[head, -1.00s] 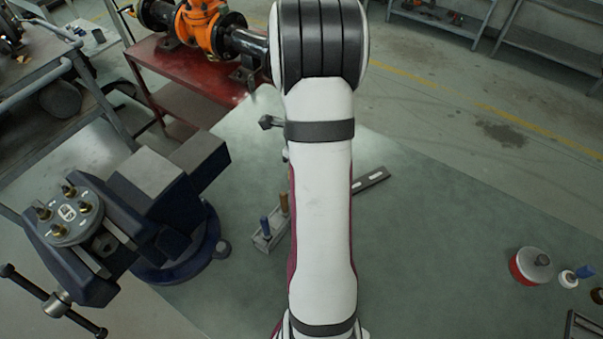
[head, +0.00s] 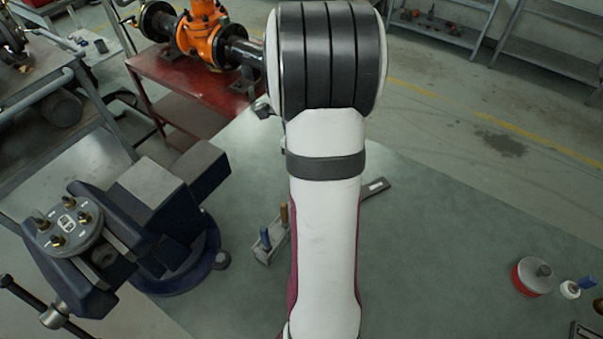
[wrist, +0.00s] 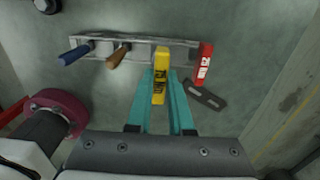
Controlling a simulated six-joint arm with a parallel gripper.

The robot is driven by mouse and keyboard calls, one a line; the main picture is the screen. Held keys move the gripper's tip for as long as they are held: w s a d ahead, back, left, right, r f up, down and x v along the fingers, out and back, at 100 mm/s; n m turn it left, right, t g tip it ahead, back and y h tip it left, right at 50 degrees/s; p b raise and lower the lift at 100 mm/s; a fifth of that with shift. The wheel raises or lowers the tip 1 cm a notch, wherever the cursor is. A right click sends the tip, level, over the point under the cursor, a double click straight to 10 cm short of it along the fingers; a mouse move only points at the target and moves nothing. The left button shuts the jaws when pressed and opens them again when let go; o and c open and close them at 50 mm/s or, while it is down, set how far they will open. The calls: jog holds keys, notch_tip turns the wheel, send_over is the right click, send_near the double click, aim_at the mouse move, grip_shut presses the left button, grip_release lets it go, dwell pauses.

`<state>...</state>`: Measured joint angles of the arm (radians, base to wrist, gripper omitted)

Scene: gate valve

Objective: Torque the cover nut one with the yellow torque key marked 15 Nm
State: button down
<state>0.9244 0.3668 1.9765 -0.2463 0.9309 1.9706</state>
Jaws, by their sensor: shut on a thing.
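My gripper (wrist: 161,82) has two teal fingers, shut on the yellow torque key (wrist: 160,66) in the wrist view. The key has black lettering that ends in Nm; the number is hard to read. It is at the key rack (wrist: 97,46); I cannot tell whether it is still seated. In the head view the round cover (head: 72,228) sits in the vise (head: 160,225) at the left. Several brass-coloured studs with nuts stand on it. I cannot tell which is nut one. My arm hides the gripper and yellow key in the head view.
A red key (wrist: 204,63) stands right of the yellow one. Screwdriver-like tools with blue (wrist: 75,54) and brown (wrist: 118,55) handles are in the rack. A dark slotted bar (wrist: 204,95) lies close by. A red tin (head: 531,277) stands at the right; the bench between is clear.

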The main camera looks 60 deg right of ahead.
jog(key=shift+r, duration=0.15)
jog(key=w+a+r+n, duration=1.8)
jog(key=r+n, duration=0.2)
jog(key=n, duration=0.4)
jog(key=a+r+n, duration=0.3)
jog(key=a+r, duration=0.3)
jog(key=a, duration=0.6)
jog(key=a+f+m, duration=0.1)
jog(key=a+m, duration=0.7)
jog(key=m, duration=0.8)
jog(key=shift+s+a+f, duration=0.3)
jog(key=shift+s+f, duration=0.1)
jog(key=shift+s, duration=0.05)
jog(key=shift+f, duration=0.45)
